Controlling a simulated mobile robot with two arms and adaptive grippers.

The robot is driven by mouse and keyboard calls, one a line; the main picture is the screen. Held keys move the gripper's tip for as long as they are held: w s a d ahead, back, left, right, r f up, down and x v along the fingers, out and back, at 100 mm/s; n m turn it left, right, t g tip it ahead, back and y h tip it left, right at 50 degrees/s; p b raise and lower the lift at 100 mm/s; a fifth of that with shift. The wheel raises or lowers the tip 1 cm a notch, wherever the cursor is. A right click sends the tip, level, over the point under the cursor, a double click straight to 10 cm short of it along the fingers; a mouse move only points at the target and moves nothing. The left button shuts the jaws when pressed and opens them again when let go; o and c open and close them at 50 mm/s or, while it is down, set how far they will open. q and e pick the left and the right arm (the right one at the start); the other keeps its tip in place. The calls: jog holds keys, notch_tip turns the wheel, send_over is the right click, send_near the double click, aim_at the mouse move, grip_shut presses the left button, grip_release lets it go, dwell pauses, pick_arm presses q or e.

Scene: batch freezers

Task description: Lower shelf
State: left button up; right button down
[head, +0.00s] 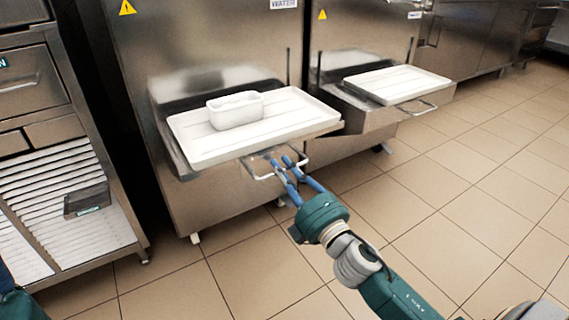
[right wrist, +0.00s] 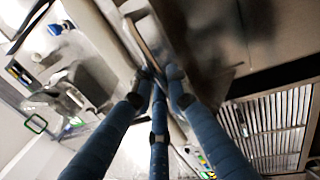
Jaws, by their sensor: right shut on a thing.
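The nearer freezer's shelf (head: 183,165) sticks out from its steel front and carries a white tray (head: 290,115) with a white tub (head: 235,110) on it. A wire handle (head: 260,177) hangs at the shelf's front edge. My right gripper (head: 287,163), with blue fingers, is shut on this handle just below the tray's front edge. In the right wrist view the fingers (right wrist: 160,75) come together against a metal edge; the handle itself is hard to make out there. My left gripper is not in view.
A second freezer at the right has a similar shelf (head: 352,112) with an empty white tray (head: 398,84) and a wire handle. A steel rack with white slats (head: 55,200) stands at the left, with a dark box (head: 87,200). The tiled floor (head: 440,215) at the right is clear.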

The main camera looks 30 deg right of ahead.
jog(key=shift+f, duration=0.3)
jog(key=c, duration=1.8)
grip_release()
jog(key=shift+f, duration=0.15)
jog(key=shift+s, duration=0.1)
jog(key=v, duration=1.2)
jog(key=shift+r, duration=0.3)
jog(key=shift+a, duration=0.1)
